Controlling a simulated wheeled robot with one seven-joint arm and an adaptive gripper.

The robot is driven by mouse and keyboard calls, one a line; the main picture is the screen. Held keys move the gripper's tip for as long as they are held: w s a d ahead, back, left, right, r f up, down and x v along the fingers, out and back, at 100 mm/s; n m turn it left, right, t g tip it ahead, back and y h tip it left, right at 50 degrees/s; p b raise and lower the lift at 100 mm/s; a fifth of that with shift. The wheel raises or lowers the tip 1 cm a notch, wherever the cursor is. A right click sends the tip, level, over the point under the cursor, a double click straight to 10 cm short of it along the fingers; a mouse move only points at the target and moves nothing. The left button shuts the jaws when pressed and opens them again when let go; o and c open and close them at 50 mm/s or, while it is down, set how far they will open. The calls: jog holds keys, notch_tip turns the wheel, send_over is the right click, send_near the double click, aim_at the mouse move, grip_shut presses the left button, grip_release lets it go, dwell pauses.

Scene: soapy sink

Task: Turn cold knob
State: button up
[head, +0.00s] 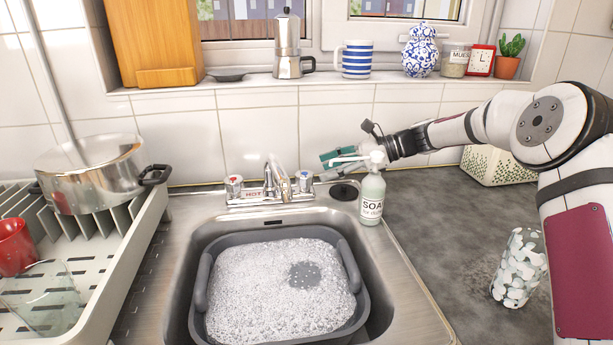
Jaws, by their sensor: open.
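The cold knob (304,180), with a blue top, stands at the right end of the metal tap base behind the sink. The hot knob (233,186), with a red top, is at the left end. The tap spout (268,178) rises between them. My gripper (322,167) reaches in from the right behind the soap bottle and points left. It is open and empty, just right of the cold knob. The gap between them looks small, and I cannot tell whether they touch. The soap pump hides part of my gripper.
The white soap bottle (372,194) stands close in front of my gripper. A grey basin (354,268) of suds sits in the sink. A dish rack (130,244) with a pot (92,170) is left. A patterned glass (520,262) stands on the right counter. The windowsill above holds several items.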

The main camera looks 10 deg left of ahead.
aim_at(310, 174)
jog(key=x, duration=0.6)
jog(key=shift+a+f, duration=0.15)
jog(key=shift+a, duration=0.2)
jog(key=c, duration=1.2)
